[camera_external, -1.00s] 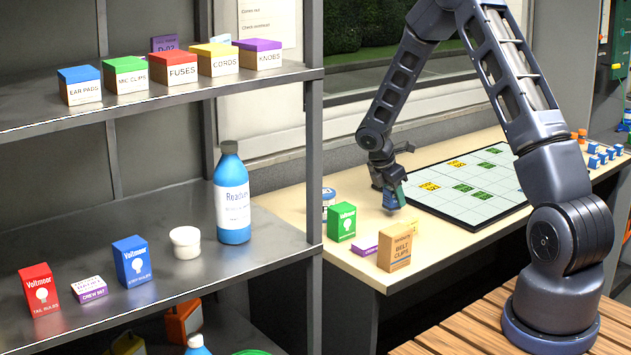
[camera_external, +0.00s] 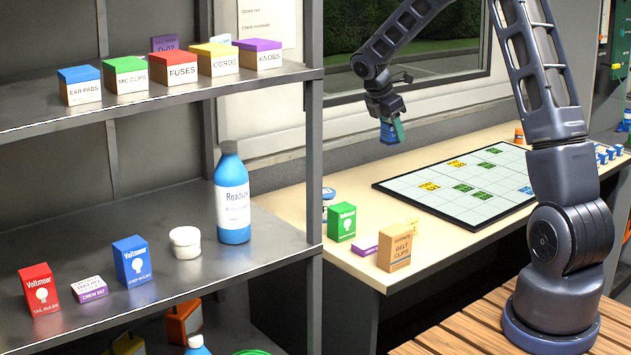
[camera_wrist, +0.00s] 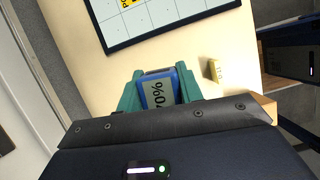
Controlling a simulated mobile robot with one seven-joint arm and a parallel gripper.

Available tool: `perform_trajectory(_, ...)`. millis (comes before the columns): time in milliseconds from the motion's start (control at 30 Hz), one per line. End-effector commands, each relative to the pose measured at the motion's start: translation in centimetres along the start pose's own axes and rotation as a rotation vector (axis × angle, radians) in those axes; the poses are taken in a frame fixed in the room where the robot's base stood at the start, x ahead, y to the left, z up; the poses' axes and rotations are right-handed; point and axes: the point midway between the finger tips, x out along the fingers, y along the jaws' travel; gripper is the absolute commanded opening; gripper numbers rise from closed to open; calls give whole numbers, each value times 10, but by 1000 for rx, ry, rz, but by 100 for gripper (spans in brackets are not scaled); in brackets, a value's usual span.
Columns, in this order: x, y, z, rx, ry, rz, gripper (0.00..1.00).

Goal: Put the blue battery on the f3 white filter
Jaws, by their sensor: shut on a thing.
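My gripper (camera_external: 392,130) is shut on a blue battery (camera_external: 388,138), held in the air above the table, left of the grid board. In the wrist view the battery (camera_wrist: 157,88) sits between my two teal fingers (camera_wrist: 158,92), its display reading 70%. The board (camera_external: 450,205) has a black border and white cells, with several green and yellow patches and a blue patch at the right. Its near corner also shows in the wrist view (camera_wrist: 140,22). No cell label is legible, so I cannot tell which white cell is f3.
A green box (camera_external: 342,222), a purple box (camera_external: 366,245) and a brown belt clips box (camera_external: 396,250) stand at the table's near left end. A white-and-blue container (camera_external: 328,200) is behind them. Several small blue blocks (camera_external: 608,154) are beyond the board. A shelf (camera_external: 200,270) stands left.

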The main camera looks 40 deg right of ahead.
Motion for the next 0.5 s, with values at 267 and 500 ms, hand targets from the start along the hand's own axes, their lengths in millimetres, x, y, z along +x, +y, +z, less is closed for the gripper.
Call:
perform_trajectory(267, -66, 46, -59, -55, -3, 27, 9)
perform_trajectory(500, -116, 69, -104, -93, 0, 42, 9)
